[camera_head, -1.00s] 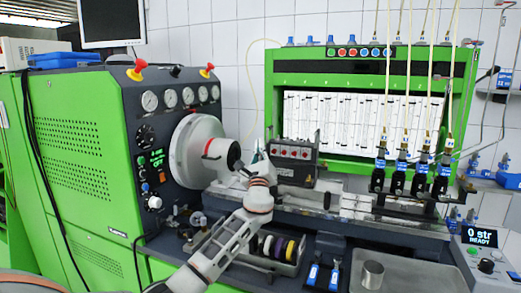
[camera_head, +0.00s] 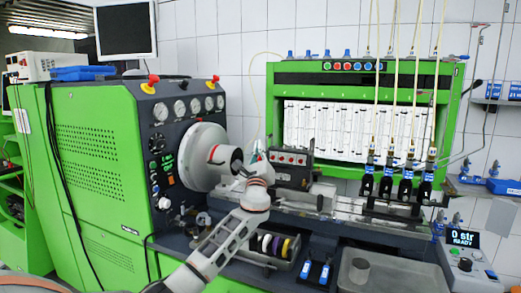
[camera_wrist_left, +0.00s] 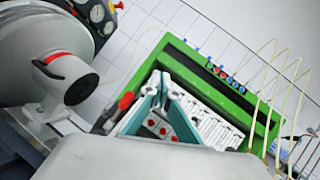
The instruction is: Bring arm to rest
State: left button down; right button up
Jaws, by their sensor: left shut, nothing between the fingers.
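My left arm reaches in from the bottom of the head view over the bench. My left gripper (camera_head: 258,152) is at its far end, beside the grey pump block with red buttons (camera_head: 289,158) and right of the large pale round drive disc (camera_head: 195,157). In the left wrist view the teal-lined fingers (camera_wrist_left: 155,95) come together at their tips with nothing between them. The red-dotted block (camera_wrist_left: 158,127) shows behind the fingers. My right gripper is not in view.
The green test bench (camera_head: 95,165) with gauges stands at left. A green-framed panel of tubes (camera_head: 265,100) stands behind. Several black injectors (camera_head: 387,183) with hoses hang at right.

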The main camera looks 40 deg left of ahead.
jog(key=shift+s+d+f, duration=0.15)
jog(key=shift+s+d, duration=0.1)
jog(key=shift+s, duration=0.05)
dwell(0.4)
